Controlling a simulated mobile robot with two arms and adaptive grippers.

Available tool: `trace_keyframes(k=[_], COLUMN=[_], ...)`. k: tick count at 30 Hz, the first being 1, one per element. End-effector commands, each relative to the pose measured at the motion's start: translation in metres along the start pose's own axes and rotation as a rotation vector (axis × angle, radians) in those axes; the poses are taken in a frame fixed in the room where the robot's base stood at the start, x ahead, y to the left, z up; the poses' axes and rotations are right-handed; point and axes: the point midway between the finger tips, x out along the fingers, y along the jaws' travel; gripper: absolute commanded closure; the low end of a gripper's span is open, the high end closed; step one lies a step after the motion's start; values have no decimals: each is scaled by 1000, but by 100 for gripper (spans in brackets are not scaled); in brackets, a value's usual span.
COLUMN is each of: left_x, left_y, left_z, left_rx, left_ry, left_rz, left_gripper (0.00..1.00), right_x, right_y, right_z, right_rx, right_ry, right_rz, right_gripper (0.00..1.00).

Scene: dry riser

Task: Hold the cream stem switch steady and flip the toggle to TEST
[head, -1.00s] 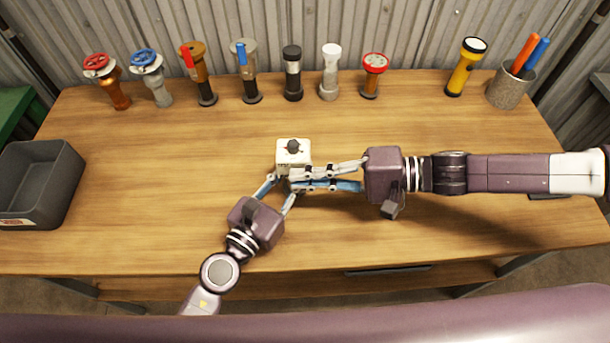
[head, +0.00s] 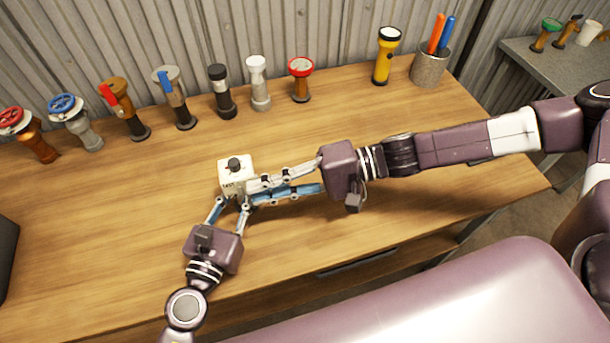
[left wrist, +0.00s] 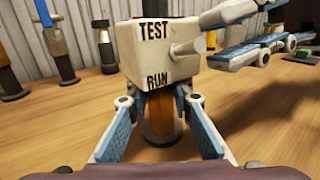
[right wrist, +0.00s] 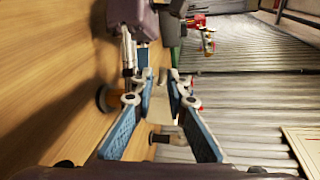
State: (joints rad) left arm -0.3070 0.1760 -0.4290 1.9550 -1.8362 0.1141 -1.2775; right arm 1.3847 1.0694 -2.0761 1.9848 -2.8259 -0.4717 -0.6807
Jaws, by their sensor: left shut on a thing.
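The cream stem switch (head: 236,174) stands upright on the bench, a box with a dark knob on top. In the left wrist view its box (left wrist: 155,65) reads TEST above and RUN below. A pale toggle lever (left wrist: 187,47) juts from its right side between the words; I cannot tell its setting. My left gripper (left wrist: 160,104) is shut on the brownish stem (left wrist: 161,112) under the box. In the head view my left gripper (head: 231,205) comes from the front. My right gripper (head: 250,192) is open at the box's right side, fingers apart, close to the toggle; contact is unclear.
Several valves and stems line the back, including a blue-wheel valve (head: 68,105) and a red-topped one (head: 301,68). A yellow flashlight (head: 385,58) and a pen cup (head: 430,67) stand back right. A grey bin (head: 7,250) is at the left edge. The front bench is clear.

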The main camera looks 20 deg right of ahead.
Motion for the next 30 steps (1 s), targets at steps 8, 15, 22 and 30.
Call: trace_keyframes(k=[8,15,22,30], left_x=[0,0,0,0], left_y=[0,0,0,0], left_z=[0,0,0,0], left_rx=[0,0,0,0], left_ry=[0,0,0,0], left_rz=[1,1,1,1], left_gripper=[100,100,100,100], right_x=[-54,-82,-95,-98], right_y=[-1,-1,0,0], right_z=[-1,-1,0,0], right_rx=[-3,-3,-2,1], right_ry=[4,3,0,0], right_rz=[-1,1,0,0], right_gripper=[86,86,86,86])
